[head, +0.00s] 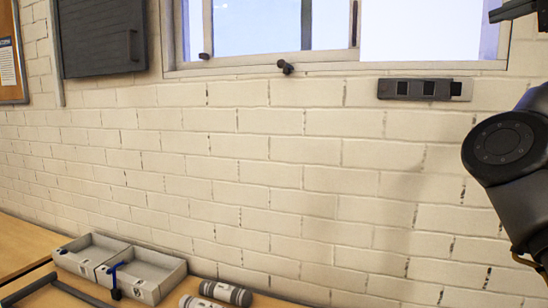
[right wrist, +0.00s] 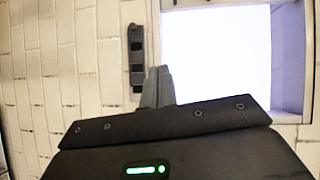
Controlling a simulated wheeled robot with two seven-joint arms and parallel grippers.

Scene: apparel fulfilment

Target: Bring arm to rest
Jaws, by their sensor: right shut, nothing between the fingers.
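My right arm (head: 505,145) comes in at the right edge of the head view, bent and raised in front of the brick wall. A dark part of my right gripper (head: 512,9) shows at the top right corner, cut off by the frame. In the right wrist view the two grey fingers (right wrist: 157,87) are together, with nothing between them. They point up toward the wall and the window, clear of any object. My left gripper and left arm are not in the head view.
A window (head: 285,30) and a small black wall panel (head: 425,89) are on the white brick wall (head: 250,160). A dark wall cabinet (head: 102,35) hangs at upper left. Below, a wooden table (head: 20,242) holds open white bins (head: 150,290) and grey-white cylinders (head: 225,293).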

